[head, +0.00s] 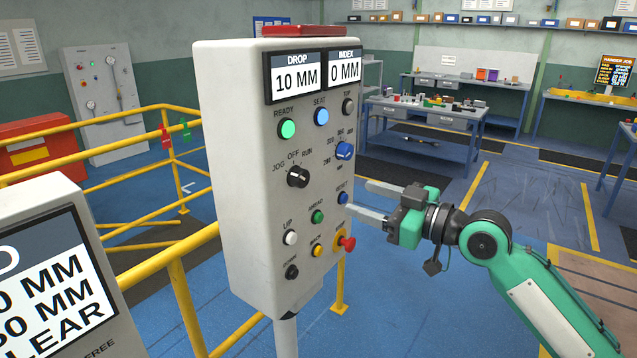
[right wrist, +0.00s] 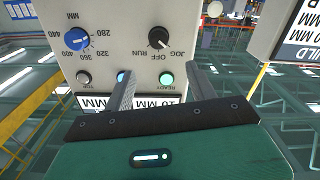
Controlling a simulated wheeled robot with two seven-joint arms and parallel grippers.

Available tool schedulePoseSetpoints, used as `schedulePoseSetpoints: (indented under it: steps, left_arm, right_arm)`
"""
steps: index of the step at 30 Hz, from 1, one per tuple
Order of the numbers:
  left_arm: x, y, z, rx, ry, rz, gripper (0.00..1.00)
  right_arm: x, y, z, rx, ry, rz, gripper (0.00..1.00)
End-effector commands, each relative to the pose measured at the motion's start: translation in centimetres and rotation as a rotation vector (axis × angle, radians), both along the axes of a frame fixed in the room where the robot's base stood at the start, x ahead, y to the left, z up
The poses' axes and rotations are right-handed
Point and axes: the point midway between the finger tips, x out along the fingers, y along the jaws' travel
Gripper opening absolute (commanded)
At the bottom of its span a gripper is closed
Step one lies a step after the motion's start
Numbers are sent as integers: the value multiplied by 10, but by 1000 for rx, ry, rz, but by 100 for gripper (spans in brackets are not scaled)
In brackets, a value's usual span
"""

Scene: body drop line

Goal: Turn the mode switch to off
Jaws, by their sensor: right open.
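The mode switch (head: 297,176) is a black knob on the front of the grey control box (head: 232,190), with JOG, OFF and RUN printed around it. Its white mark appears to point to JOG. The switch also shows upside down in the right wrist view (right wrist: 158,38). My right gripper (head: 358,199) is open and empty, at the right of the box near the blue RESET button (head: 342,198). In the right wrist view its two fingers (right wrist: 161,75) reach toward the panel, apart from the switch. My left gripper is not in view.
A blue dial (head: 344,151), a green READY lamp (head: 287,129) and a red stop button (head: 347,243) are on the same panel. A second sign box (head: 60,270) stands at front left.

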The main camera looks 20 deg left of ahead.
Motion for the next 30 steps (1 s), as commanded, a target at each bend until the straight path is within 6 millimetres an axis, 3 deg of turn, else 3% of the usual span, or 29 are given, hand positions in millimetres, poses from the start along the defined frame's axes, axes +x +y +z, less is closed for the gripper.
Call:
schedulePoseSetpoints:
  steps: [18,24,30]
  left_arm:
    - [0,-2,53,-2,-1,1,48]
    - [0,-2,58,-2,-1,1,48]
    - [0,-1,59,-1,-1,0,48]
  right_arm:
    - [39,106,4,1,2,-2,57]
    - [45,122,1,1,2,-3,57]
    - [47,126,0,1,1,-4,57]
